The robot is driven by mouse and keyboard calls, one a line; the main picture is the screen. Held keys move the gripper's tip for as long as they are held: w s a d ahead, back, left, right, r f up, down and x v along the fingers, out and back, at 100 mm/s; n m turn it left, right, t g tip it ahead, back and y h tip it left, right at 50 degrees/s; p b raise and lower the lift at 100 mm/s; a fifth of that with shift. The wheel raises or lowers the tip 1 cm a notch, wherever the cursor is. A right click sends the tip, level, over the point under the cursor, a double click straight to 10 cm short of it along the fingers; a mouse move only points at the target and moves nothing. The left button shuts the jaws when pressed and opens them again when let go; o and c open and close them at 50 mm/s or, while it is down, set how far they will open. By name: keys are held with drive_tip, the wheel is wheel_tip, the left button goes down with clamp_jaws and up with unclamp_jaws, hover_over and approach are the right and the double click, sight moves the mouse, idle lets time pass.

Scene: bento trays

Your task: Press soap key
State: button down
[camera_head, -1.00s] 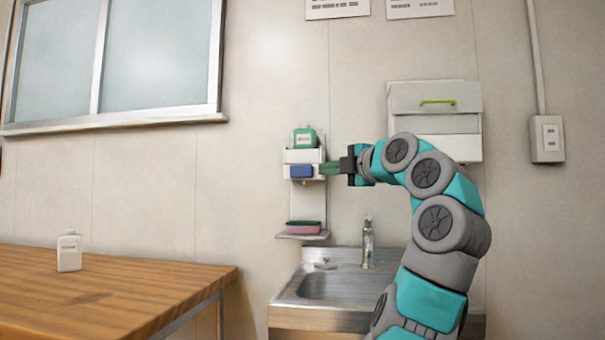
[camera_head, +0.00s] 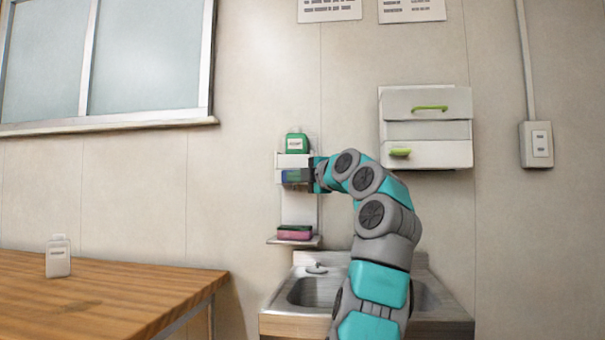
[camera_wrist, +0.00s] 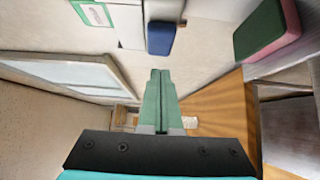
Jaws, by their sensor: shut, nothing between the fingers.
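The blue soap key (camera_head: 287,178) is on the front of the white dispenser (camera_head: 291,160) on the wall, under a green bottle (camera_head: 297,143). In the head view, my gripper (camera_head: 299,176) is at the key from the right and partly overlaps it. In the wrist view, the blue key (camera_wrist: 161,38) is just beyond the fingertips of my gripper (camera_wrist: 158,73), with a small gap in the picture. The green fingers are shut together and empty. I cannot tell whether they touch the key.
A green and pink sponge (camera_head: 295,233) lies on a small shelf below the dispenser. A steel sink (camera_head: 300,309) is underneath. A white drawer cabinet (camera_head: 425,128) hangs to the right. A wooden table (camera_head: 100,292) with a white bottle (camera_head: 58,258) stands to the left.

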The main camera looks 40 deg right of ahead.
drive_tip(key=shift+w+d+p, duration=0.5)
drive_tip(key=shift+w+d, duration=0.4)
drive_tip(key=shift+d, duration=0.2)
drive_tip(key=shift+w+d, duration=0.1)
